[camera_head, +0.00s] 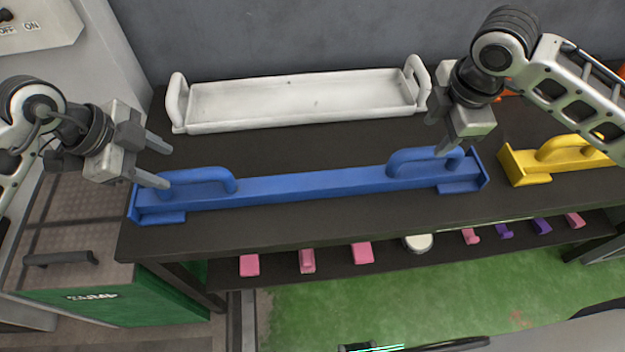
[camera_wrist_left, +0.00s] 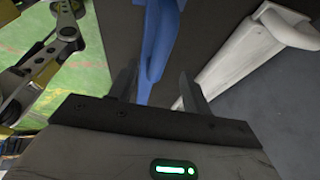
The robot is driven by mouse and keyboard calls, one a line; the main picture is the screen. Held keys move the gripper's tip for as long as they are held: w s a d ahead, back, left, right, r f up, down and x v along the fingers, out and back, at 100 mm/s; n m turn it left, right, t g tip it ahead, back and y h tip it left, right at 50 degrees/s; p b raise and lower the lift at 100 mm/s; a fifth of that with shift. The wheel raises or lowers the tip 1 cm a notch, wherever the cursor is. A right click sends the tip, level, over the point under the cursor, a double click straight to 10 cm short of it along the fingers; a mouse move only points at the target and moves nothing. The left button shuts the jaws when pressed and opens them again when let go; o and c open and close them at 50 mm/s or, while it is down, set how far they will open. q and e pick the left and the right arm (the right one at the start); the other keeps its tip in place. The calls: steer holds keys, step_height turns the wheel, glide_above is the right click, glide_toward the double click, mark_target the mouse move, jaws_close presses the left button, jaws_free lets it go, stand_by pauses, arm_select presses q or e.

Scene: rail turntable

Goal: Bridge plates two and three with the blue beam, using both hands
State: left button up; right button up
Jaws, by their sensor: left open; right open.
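The long blue beam (camera_head: 310,187) lies on the dark table, with an arched handle near each end. My left gripper (camera_head: 160,165) is open and empty beside the beam's left handle (camera_head: 200,177), a little above and left of it. In the left wrist view the open fingers (camera_wrist_left: 158,90) point along the blue beam (camera_wrist_left: 158,45), which shows between and beyond them. My right gripper (camera_head: 448,148) is open close to the beam's right handle (camera_head: 425,158); I cannot tell whether it touches it. Plates two and three cannot be made out.
A white tray (camera_head: 300,124) with end handles lies behind the beam; it also shows in the left wrist view (camera_wrist_left: 240,55). A yellow beam (camera_head: 530,165) lies to the right. Several pink and purple pieces sit on a lower shelf (camera_head: 330,270). A green box (camera_head: 120,300) stands front left.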

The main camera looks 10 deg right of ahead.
mark_target(183, 172)
arm_select(q)
steer(key=x, duration=0.9)
steer(key=shift+f, duration=0.1)
arm_select(e)
steer(key=f, duration=0.3)
steer(key=w+f, duration=0.1)
steer(key=f, duration=0.5)
steer(key=shift+w, duration=0.4)
arm_select(q)
jaws_close()
arm_select(e)
jaws_close()
steer(key=shift+r, duration=0.1)
arm_select(q)
steer(key=shift+w+r, duration=0.15)
steer(key=shift+r, duration=0.25)
arm_select(e)
steer(key=shift+w+r, duration=0.15)
steer(key=shift+r, duration=0.15)
